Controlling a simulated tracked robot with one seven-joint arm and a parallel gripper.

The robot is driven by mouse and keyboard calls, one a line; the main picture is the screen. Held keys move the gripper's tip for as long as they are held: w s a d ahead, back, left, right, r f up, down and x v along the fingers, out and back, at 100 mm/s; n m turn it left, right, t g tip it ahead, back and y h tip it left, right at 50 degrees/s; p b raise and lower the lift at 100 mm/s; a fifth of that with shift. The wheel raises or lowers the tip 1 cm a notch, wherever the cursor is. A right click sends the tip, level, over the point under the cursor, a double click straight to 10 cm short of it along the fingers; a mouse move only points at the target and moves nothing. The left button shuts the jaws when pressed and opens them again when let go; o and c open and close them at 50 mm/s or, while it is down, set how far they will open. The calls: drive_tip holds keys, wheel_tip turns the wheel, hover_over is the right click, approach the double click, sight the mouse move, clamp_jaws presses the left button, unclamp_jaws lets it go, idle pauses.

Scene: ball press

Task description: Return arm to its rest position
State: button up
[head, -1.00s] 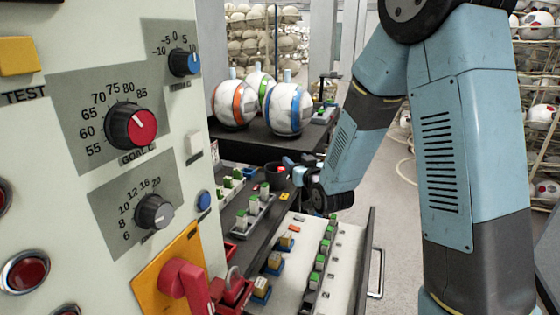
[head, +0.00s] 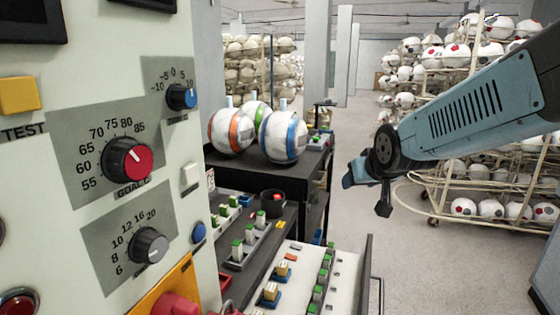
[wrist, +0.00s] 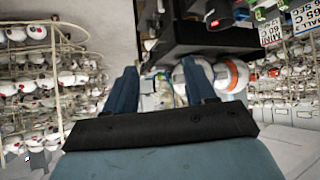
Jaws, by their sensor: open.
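My arm (head: 480,112) reaches in from the right of the head view, raised above the floor. My gripper (head: 354,174) hangs in free air to the right of the dark bench and above the drawer, touching nothing. In the wrist view its two blue fingers (wrist: 162,75) stand apart with nothing between them. The fingertips are small and partly hidden by the wrist in the head view.
A control panel (head: 120,150) with knobs fills the left. Several balls (head: 283,136) stand on a dark bench (head: 275,178). An open drawer (head: 345,270) with small blocks juts out at the lower middle. Ball racks (head: 450,175) stand at the right. The floor between is clear.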

drive_tip(key=s+d+r+g, duration=0.1)
drive_tip(key=s+d+g, duration=0.1)
drive_tip(key=s, duration=0.7)
drive_tip(key=s+d+r+m+g+h, duration=0.1)
drive_tip(key=s+d+g, duration=0.1)
drive_tip(key=s, duration=0.7)
drive_tip(key=shift+s+d+m, duration=0.25)
drive_tip(key=shift+d+m, duration=0.05)
drive_tip(key=shift+c, duration=0.4)
